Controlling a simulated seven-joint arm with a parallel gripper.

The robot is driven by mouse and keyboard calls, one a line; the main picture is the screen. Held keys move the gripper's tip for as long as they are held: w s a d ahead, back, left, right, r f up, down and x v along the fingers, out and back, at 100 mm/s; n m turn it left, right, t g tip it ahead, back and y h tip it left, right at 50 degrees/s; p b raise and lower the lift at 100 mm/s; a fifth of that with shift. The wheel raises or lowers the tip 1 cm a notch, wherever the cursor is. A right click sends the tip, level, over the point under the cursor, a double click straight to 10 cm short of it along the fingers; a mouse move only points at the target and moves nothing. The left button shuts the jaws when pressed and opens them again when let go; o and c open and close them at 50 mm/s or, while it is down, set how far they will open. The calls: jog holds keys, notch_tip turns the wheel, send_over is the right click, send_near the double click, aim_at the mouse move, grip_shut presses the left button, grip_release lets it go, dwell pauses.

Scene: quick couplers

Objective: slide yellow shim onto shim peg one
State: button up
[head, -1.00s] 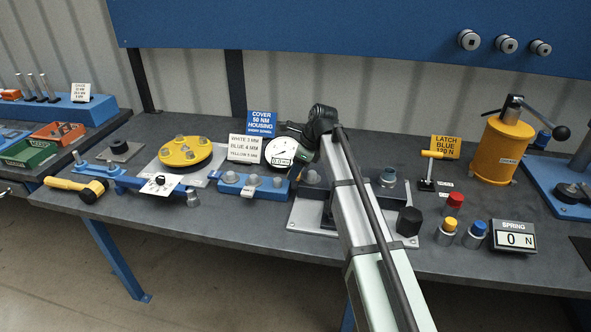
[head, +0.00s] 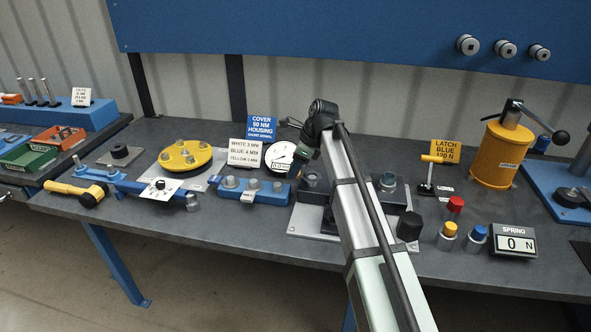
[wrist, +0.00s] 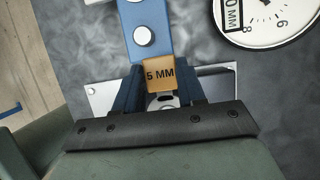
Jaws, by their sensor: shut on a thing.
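In the wrist view my gripper (wrist: 159,88) is shut on the yellow shim (wrist: 160,75), an orange-yellow piece marked 5 MM. The shim is at the near end of a blue block (wrist: 147,14) with round pale knobs; I cannot tell whether it touches the block. In the head view this appears to be the blue block (head: 274,195) in front of the signs. Three tall pegs (head: 38,92) stand on a blue base at the far left; I cannot tell which is shim peg one.
A dial gauge (head: 280,157) and a shim-thickness sign (head: 246,153) stand behind the block. Coloured-cap cylinders (head: 449,235) and a spring readout (head: 513,240) are at right.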

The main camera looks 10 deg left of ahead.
jog(key=shift+r, duration=0.85)
jog(key=shift+r, duration=2)
jog(key=o, duration=0.6)
jog(key=c, duration=0.3)
jog(key=a, duration=0.3)
jog(key=s+a+f, duration=0.1)
jog(key=a, duration=0.3)
jog(key=s+a, duration=0.1)
jog(key=a, duration=0.2)
jog(key=shift+a+f, duration=0.3)
jog(key=shift+a, duration=0.1)
